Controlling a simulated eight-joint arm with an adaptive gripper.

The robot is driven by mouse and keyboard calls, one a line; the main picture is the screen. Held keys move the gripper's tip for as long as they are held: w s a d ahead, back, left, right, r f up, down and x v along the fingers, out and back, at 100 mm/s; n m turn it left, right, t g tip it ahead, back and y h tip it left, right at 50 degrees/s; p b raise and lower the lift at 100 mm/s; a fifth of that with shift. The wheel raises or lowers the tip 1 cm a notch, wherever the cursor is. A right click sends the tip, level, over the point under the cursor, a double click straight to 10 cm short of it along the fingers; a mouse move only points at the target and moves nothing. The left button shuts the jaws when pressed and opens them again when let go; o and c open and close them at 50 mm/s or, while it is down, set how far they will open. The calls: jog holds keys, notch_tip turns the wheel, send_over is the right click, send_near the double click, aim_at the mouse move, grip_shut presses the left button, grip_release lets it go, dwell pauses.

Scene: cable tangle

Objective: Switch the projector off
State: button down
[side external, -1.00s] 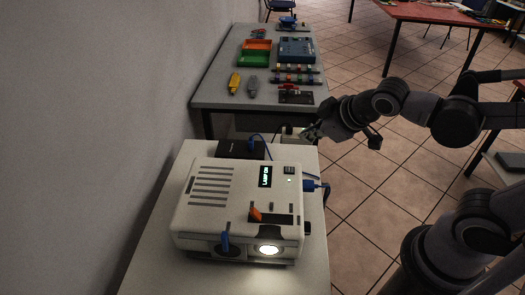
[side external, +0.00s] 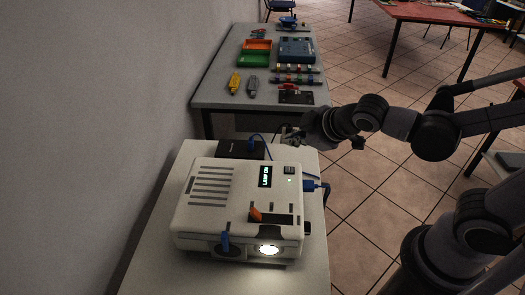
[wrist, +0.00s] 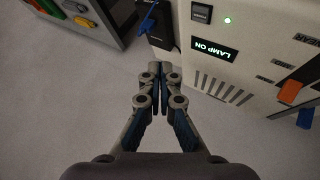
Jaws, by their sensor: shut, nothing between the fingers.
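The white projector (side external: 210,215) stands on a pale table, its lens (side external: 268,249) glowing. Its display (side external: 265,176) reads LAMP ON, also in the wrist view (wrist: 214,50). A small dark square button (side external: 289,170) sits beside the display; in the wrist view the button (wrist: 201,13) has a lit green light (wrist: 228,21) beside it. An orange lever (side external: 255,215) and a blue lever (side external: 225,241) are near the front. My gripper (wrist: 158,68) is shut and empty, apart from the projector; in the side view it (side external: 284,134) is beyond the projector's back end.
A black box (side external: 240,149) with a blue cable lies behind the projector. A blue plug (side external: 312,185) is in its right side, with a dark cable trailing. A grey table (side external: 215,97) farther back holds trays and tools. Wall at left, open floor at right.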

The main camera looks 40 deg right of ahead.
aim_at(291, 171)
jog(key=shift+f, duration=3.3)
jog(key=shift+f, duration=0.1)
jog(key=shift+f, duration=0.35)
jog(key=shift+f, duration=0.35)
jog(key=shift+r, duration=0.8)
jog(key=shift+r, duration=0.1)
jog(key=shift+r, duration=2.4)
